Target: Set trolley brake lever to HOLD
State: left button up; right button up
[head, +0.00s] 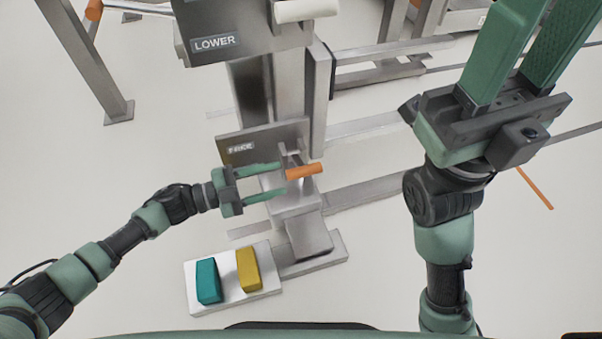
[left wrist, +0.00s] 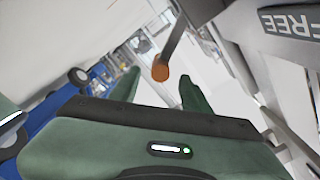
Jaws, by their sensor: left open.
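The brake lever, a grey stem with an orange grip (head: 304,171), sticks out in front of a grey panel (head: 262,142) with a label that reads FREE in the left wrist view (left wrist: 290,22). No HOLD label can be read. My left gripper (head: 283,178) is open and just left of the orange grip, its fingers pointing at it. In the left wrist view the grip (left wrist: 160,70) shows between the two fingertips; whether it touches them I cannot tell. My right gripper (head: 531,45) is raised at the upper right, its fingers apart and empty, well away from the lever.
Above is a panel marked LOWER (head: 215,43) with a white handle (head: 305,10). Below, a white plate (head: 232,298) carries a teal block (head: 208,281) and a yellow block (head: 248,270). Metal rails run to the right. The floor at left is mostly clear.

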aim_at(302, 172)
pick_arm(q)
jog(key=b+x, duration=0.2)
jog(key=x, duration=0.5)
jog(key=shift+d, duration=0.35)
grip_shut()
dwell(1.1)
